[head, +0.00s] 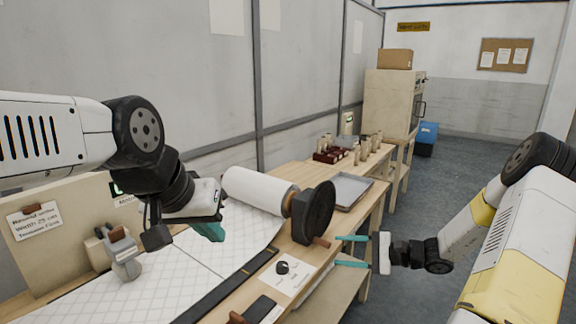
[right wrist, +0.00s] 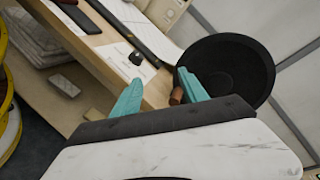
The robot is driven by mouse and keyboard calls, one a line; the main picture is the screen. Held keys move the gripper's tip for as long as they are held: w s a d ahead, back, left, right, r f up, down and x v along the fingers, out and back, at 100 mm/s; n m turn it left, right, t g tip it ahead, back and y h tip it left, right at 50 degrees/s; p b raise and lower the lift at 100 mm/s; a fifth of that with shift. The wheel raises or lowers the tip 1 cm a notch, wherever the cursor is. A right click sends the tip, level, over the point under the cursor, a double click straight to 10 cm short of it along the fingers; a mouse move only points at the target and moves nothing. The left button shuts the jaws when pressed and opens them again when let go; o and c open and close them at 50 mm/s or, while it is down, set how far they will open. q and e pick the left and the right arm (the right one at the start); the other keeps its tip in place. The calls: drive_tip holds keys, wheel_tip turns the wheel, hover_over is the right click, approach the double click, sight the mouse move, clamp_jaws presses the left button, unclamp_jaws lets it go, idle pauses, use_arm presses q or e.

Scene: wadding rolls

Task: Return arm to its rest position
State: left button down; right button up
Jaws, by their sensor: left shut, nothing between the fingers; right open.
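My left gripper (head: 210,229) hangs over the quilted white wadding sheet (head: 130,275), left of the white roll (head: 258,189). Its teal fingers are together and hold nothing. My right gripper (head: 352,251) is at the table's right edge, with its two teal fingers apart and nothing between them. The fingers point left toward the wooden crank handle (head: 321,242) on the black wheel (head: 318,211) at the roll's end. In the right wrist view, the handle (right wrist: 176,96) shows close to the right-hand finger; I cannot tell whether they touch.
A grey metal tray (head: 350,190) and a dark rack with wooden pegs (head: 328,155) stand farther back on the table. A white paper (head: 284,276) and a black flat object (head: 259,308) lie near the front edge. The floor (head: 440,185) right of the table is clear.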

drive_tip(key=s+a+r+n+g+h, duration=0.2)
drive_tip(key=s+r+n+h, duration=0.2)
drive_tip(key=s+r, duration=0.2)
drive_tip(key=s+a+r+n+g+h, duration=0.3)
drive_tip(key=s+r+n, duration=0.1)
drive_tip(key=s+r, duration=0.2)
drive_tip(key=s+d+r+n+t+h, duration=0.2)
drive_tip(key=s+r+t, duration=0.1)
drive_tip(key=s+r, duration=0.2)
drive_tip(key=s+d+r+n+t+h, duration=0.2)
drive_tip(key=s+d+r+h, duration=0.1)
drive_tip(key=s+r, duration=0.3)
drive_tip(key=shift+s+t+h, duration=0.3)
drive_tip(key=shift+s+t, duration=0.1)
drive_tip(key=shift+s, duration=0.05)
drive_tip(key=shift+a, duration=0.1)
drive_tip(key=shift+c, duration=0.4)
